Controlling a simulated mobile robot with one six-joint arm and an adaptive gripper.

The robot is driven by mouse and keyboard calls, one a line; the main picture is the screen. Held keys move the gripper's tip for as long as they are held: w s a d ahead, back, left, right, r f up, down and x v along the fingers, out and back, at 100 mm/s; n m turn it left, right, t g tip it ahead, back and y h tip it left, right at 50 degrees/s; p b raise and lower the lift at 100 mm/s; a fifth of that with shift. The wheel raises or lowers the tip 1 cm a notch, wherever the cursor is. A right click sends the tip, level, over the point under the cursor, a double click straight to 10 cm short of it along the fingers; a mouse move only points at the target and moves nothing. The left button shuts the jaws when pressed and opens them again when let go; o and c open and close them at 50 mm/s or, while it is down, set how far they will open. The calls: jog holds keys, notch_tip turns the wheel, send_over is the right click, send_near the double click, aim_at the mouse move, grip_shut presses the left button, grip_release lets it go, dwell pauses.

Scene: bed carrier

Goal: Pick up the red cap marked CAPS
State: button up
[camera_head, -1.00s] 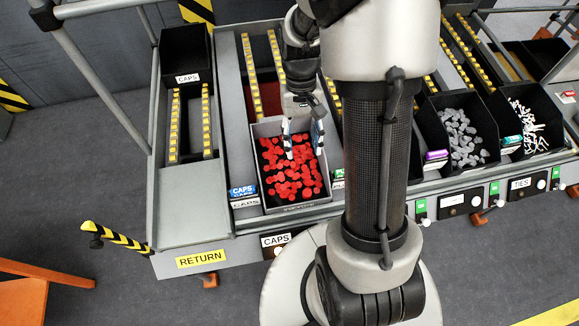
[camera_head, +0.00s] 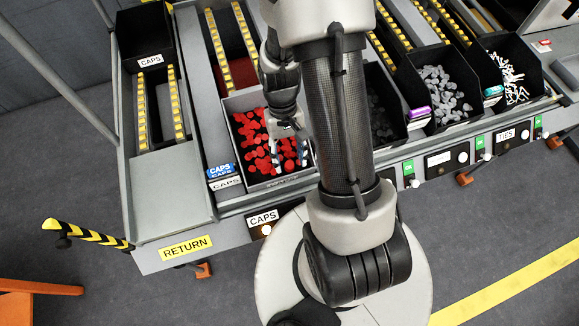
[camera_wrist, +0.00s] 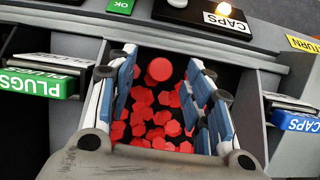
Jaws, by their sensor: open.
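Many small red caps (camera_head: 258,155) lie loose in a grey bin (camera_head: 287,180) behind the CAPS label. In the wrist view, one red cap (camera_wrist: 159,70) looks larger and closer than the pile and lies between my fingertips. My gripper (camera_head: 289,160) points down into the front right part of the bin. Its blue and white fingers show in the wrist view (camera_wrist: 163,75), spread apart on both sides of that cap with gaps. I cannot tell the cap's exact height against the fingertips.
The bin's walls stand close around my fingers. A blue CAPS tag (camera_head: 221,170) is at the bin's left, and a green PLUGS tag (camera_wrist: 35,83) shows in the wrist view. A bin of grey parts (camera_head: 442,98) stands to the right. The RETURN chute (camera_head: 170,205) at left is empty.

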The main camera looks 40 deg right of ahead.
jog(key=shift+s+a+f, duration=0.1)
jog(key=shift+s+f, duration=0.05)
jog(key=shift+f, duration=0.55)
jog(key=shift+c, duration=0.3)
jog(key=c, duration=0.7)
